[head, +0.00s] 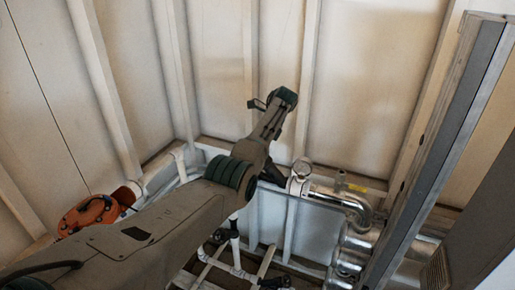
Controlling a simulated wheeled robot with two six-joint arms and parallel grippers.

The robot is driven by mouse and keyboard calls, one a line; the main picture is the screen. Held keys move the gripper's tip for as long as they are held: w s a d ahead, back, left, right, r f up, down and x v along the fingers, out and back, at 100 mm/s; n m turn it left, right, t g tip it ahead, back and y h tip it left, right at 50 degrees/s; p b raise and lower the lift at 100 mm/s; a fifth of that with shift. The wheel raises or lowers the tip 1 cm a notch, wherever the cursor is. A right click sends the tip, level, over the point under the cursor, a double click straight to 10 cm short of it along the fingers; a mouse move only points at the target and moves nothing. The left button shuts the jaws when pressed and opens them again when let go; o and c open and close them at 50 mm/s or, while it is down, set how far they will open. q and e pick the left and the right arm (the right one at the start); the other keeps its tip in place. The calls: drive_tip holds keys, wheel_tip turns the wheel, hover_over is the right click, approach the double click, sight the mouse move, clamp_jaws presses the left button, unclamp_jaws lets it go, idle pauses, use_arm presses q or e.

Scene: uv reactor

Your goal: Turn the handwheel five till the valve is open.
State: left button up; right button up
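An orange wheel-shaped part (92,214) sits on a pipe end at the lower left; my arm hides part of its lower side. Small dark valve wheels (222,236) and (275,283) show on the white pipework low in the middle. No number is readable, so I cannot tell which is handwheel five or whether its valve is open. My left arm reaches up across the middle. Its gripper end (257,104) is raised in front of the wall panels, apart from the wheels; its fingers are too small to judge. My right gripper is not in view.
A grey metal post (440,145) slants down the right side. Ribbed wall panels (370,90) stand behind. Room around my raised gripper end looks free.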

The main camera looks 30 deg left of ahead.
use_arm(q)
drive_tip(key=shift+f, duration=0.1)
idle(0.5)
drive_tip(key=o, duration=0.9)
drive_tip(key=v, duration=1)
drive_tip(key=shift+w+d+r+p, duration=0.1)
drive_tip(key=shift+w+r+p, duration=0.2)
drive_tip(key=shift+p, duration=0.05)
